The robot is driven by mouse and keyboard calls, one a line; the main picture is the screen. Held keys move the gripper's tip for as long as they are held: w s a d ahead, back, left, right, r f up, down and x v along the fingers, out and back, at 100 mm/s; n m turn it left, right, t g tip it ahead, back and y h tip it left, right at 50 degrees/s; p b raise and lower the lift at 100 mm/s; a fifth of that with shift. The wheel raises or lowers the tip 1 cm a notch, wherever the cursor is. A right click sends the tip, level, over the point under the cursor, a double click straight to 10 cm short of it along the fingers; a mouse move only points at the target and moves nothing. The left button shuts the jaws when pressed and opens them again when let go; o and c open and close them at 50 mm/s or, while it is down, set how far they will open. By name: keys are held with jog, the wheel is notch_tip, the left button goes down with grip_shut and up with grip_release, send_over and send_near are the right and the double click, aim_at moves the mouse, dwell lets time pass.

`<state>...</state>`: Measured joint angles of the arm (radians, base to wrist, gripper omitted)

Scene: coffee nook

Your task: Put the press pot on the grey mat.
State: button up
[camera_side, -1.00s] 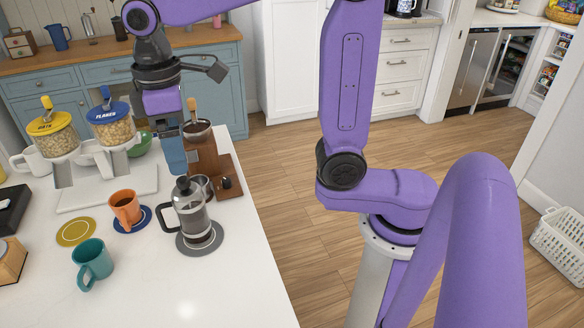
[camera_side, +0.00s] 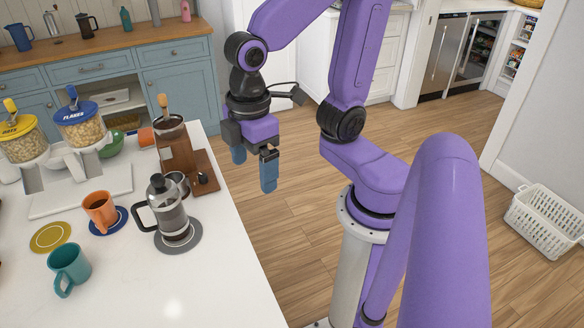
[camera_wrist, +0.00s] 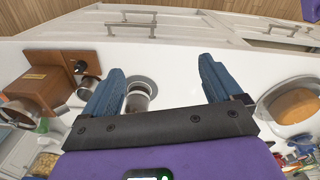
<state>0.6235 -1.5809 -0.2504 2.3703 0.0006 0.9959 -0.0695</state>
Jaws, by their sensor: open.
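In the wrist view my gripper (camera_wrist: 160,68) also shows open.
A wooden coffee stand (camera_side: 180,150) is just behind the pot. An orange mug (camera_side: 101,210) on a blue mat, a teal mug (camera_side: 70,266) and an empty yellow mat (camera_side: 50,237) lie to the left. The counter in front of the pot is clear.

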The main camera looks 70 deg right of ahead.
jog(key=s+d+f, duration=0.2)
jog(key=s+d, duration=0.1)
jog(key=s, duration=0.3)
jog(key=shift+d+n, duration=0.2)
jog(key=shift+n, duration=0.2)
dwell(0.9)
